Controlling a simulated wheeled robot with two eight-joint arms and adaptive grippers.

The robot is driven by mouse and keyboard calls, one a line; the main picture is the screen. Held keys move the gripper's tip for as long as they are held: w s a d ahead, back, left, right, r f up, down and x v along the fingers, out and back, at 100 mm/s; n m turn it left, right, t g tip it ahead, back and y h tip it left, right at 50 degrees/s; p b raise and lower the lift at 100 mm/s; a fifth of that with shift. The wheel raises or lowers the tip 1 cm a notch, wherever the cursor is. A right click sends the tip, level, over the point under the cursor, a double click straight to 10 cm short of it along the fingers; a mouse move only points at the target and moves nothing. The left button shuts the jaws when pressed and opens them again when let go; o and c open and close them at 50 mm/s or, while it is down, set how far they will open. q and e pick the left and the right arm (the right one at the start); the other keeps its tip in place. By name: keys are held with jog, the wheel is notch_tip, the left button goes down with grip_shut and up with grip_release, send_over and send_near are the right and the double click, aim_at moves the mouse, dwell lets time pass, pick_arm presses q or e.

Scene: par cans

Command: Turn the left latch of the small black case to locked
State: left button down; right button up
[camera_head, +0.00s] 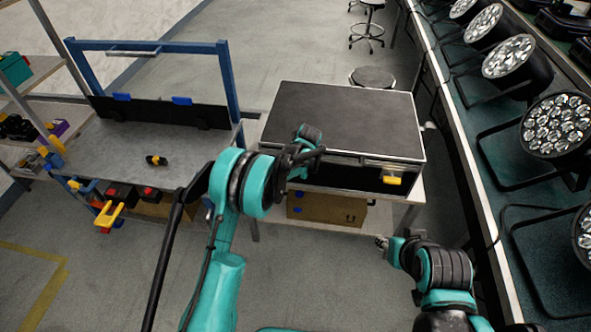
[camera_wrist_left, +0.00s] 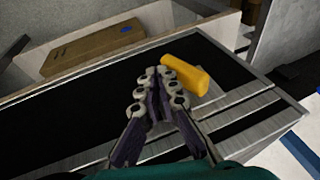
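The small black case (camera_head: 345,115) has a black top and silvery metal edges, and it stands on a pale shelf unit. One yellow latch (camera_head: 392,180) shows at the right of its front in the head view. The left latch is hidden behind my left arm there. In the left wrist view a yellow latch (camera_wrist_left: 185,75) lies on the case front (camera_wrist_left: 60,130), close beside my left gripper (camera_wrist_left: 158,73). Its fingers are together with nothing seen between them; I cannot tell whether they touch the latch. My right gripper (camera_head: 382,243) is low, in front of the case and apart from it.
A cardboard box (camera_head: 325,208) sits on the shelf under the case. A workbench (camera_head: 130,145) with a blue frame is on the left. A bench (camera_head: 480,185) with several stage lights (camera_head: 558,125) runs along the right. The floor between is clear.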

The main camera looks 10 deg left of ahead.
pick_arm(q)
jog(key=v, duration=1.1)
jog(key=shift+d, duration=0.25)
jog(key=c, duration=1.9)
grip_release()
jog(key=shift+s+r, duration=0.1)
jog(key=shift+r, duration=0.1)
jog(key=shift+c, duration=0.2)
jog(key=o, duration=0.4)
jog(key=shift+a+f, duration=0.1)
jog(key=shift+a, duration=0.15)
jog(key=w+a+f+n+t+h+p, duration=0.1)
jog(key=a+f+h+p, duration=0.3)
jog(key=a+h, duration=0.3)
jog(key=shift+y, duration=0.3)
jog(key=x, duration=0.2)
jog(key=b+x, duration=0.1)
jog(key=x, duration=0.2)
jog(key=a+b+x, duration=0.1)
jog(key=x, duration=0.1)
jog(key=shift+w+d+f, duration=0.1)
jog(key=shift+f, duration=0.15)
jog(key=shift+c, duration=0.2)
grip_shut()
